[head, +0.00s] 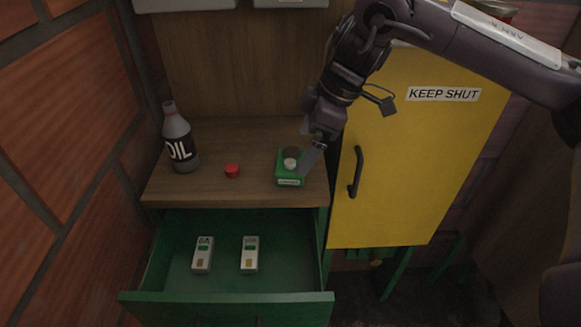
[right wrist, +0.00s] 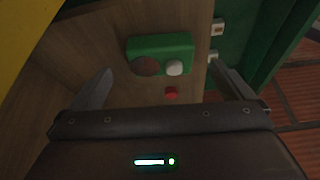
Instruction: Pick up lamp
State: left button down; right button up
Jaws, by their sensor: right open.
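A small green box (head: 289,172) with a white round knob-like part (head: 290,164), a dark round patch and a pale front label sits on the wooden cabinet top. It may be the lamp, but I cannot tell for sure. In the right wrist view the green box (right wrist: 160,46) lies ahead, between the lines of the two fingers. My right gripper (head: 313,157) is over the right side of the cabinet top, close to the box. It is open and empty (right wrist: 158,82). A red round piece (head: 232,171) lies left of the box. My left gripper is not in view.
A grey OIL bottle (head: 180,142) stands at the left of the cabinet top (head: 225,190). Below, an open green drawer (head: 225,298) holds two small white boxes (head: 203,254) (head: 250,254). A yellow KEEP SHUT door (head: 405,160) with a black handle is on the right.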

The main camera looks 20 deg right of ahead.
aim_at(294, 158)
jog(key=x, duration=0.5)
jog(key=shift+w+a, duration=0.1)
jog(key=shift+a, duration=0.2)
jog(key=shift+c, duration=0.3)
jog(key=c, duration=1)
jog(key=shift+c, duration=0.3)
jog(key=shift+r, duration=0.15)
